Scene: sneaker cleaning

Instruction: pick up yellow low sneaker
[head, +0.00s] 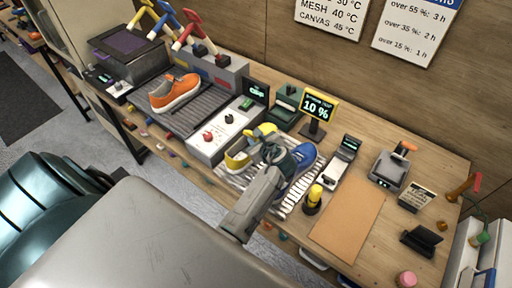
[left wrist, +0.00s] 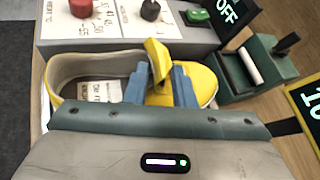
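The yellow low sneaker (head: 237,161) lies on a striped rack on the bench, partly hidden by my left gripper (head: 277,155) in the head view. In the left wrist view the sneaker (left wrist: 208,84) lies crosswise with its toe to the right. A white label shows inside it. The two blue fingers of my left gripper (left wrist: 160,86) come down on either side of its upright yellow tongue. A narrow gap holds the tongue; I cannot tell whether the fingers press on it. My right gripper is not in view.
A blue sneaker (head: 303,163) stands close on the right of my left gripper. An orange sneaker (head: 175,92) lies on a dark mat further left. A white control box (head: 226,131), a 10 % sign (head: 319,106) and a yellow-topped bottle (head: 314,196) stand nearby. A brown board (head: 348,219) is bare.

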